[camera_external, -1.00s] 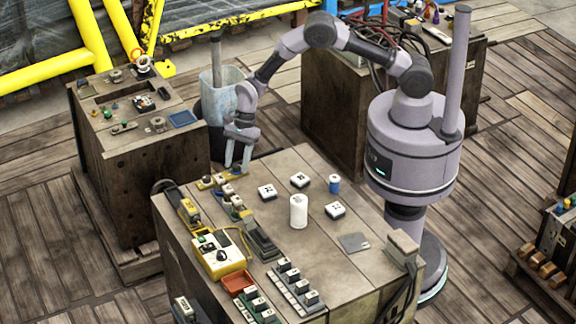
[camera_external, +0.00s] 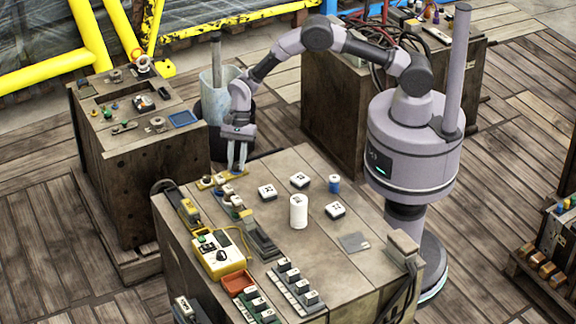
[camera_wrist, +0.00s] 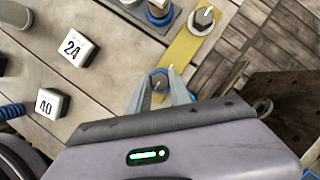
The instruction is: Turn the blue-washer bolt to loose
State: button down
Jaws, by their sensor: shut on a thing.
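A yellow strip (camera_wrist: 188,47) carries two bolts; it also shows at the table's far left corner in the external view (camera_external: 207,183). The blue-washer bolt (camera_wrist: 159,82) is at the strip's near end in the wrist view. My gripper (camera_wrist: 161,75) points down there with its fingers close around the bolt's head, shut on it. The fingers hide part of the head and washer. In the external view my gripper (camera_external: 237,170) stands over the strip's right end. The other bolt (camera_wrist: 203,17) has a dark head with a white line and a pale washer.
Blocks marked 24 (camera_wrist: 76,47) and 40 (camera_wrist: 52,102) lie on the table beside my gripper. A grey plate with a blue-ringed knob (camera_wrist: 159,10) is close to the strip. A white cylinder (camera_external: 298,212) stands mid-table. The yellow meter (camera_external: 218,256) is at left.

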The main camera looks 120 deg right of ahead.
jog(key=n+g+y, duration=0.1)
jog(key=n, duration=0.2)
jog(key=shift+w+n, duration=0.1)
jog(key=shift+n, duration=0.3)
jog(key=n, duration=0.1)
jog(key=n+g, duration=0.1)
jog(key=n, duration=0.1)
jog(key=shift+w+f+n+b, duration=0.1)
jog(key=shift+f+n+b, duration=0.05)
jog(key=shift+n+b, duration=0.2)
jog(key=n+g+b, duration=0.2)
jog(key=n, duration=0.2)
jog(key=shift+w+f, duration=0.1)
jog(key=shift+n+g+b, duration=0.5)
jog(key=shift+n+b, duration=0.75)
jog(key=shift+b, duration=0.2)
jog(key=c, duration=1.2)
grip_release()
jog(key=shift+o, duration=0.2)
jog(key=shift+r, duration=0.2)
